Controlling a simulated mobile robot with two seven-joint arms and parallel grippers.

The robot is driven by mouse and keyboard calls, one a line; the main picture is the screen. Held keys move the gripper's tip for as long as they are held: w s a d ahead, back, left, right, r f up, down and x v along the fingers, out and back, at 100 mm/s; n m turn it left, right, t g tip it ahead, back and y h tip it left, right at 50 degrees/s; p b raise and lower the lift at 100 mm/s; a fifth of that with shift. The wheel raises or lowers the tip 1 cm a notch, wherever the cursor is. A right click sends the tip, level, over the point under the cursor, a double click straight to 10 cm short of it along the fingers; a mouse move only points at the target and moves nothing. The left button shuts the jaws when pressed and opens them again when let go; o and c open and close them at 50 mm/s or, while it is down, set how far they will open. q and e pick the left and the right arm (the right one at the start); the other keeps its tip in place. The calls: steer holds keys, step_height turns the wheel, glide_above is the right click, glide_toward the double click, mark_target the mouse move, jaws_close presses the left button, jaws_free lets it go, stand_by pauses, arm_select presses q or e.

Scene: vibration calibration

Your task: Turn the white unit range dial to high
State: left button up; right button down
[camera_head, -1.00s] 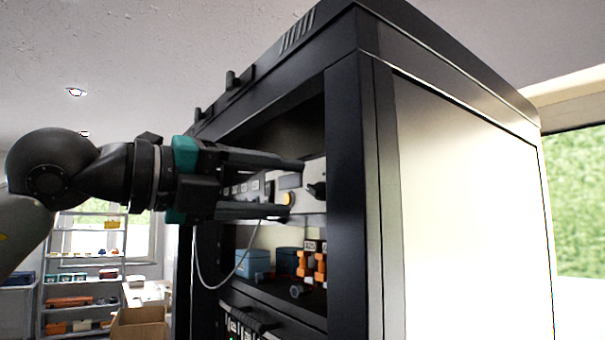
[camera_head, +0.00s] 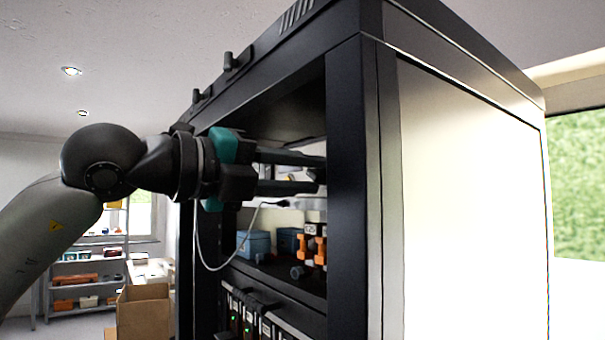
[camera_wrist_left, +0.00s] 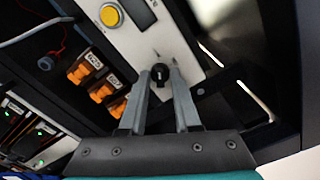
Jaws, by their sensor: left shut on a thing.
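The white unit (camera_wrist_left: 140,45) is a pale panel inside the black cabinet. In the wrist view it carries a small black dial (camera_wrist_left: 160,72) with a light pointer mark. My left gripper (camera_wrist_left: 160,80) has its two fingers on either side of the dial, shut on it. In the head view, the left gripper (camera_head: 319,174) reaches into the upper bay, and the cabinet's front post hides the dial. Only a pale strip of the white unit (camera_head: 313,215) shows there, below the fingers. My right gripper is in neither view.
The black cabinet (camera_head: 352,190) frames the bay closely. A yellow button (camera_wrist_left: 110,16) and a small display sit on the white unit. Orange blocks (camera_head: 313,248) and blue boxes (camera_head: 254,243) stand on the shelf below. A pale cable (camera_head: 197,245) hangs at the bay's left.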

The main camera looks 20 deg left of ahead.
arm_select(q)
jaws_close()
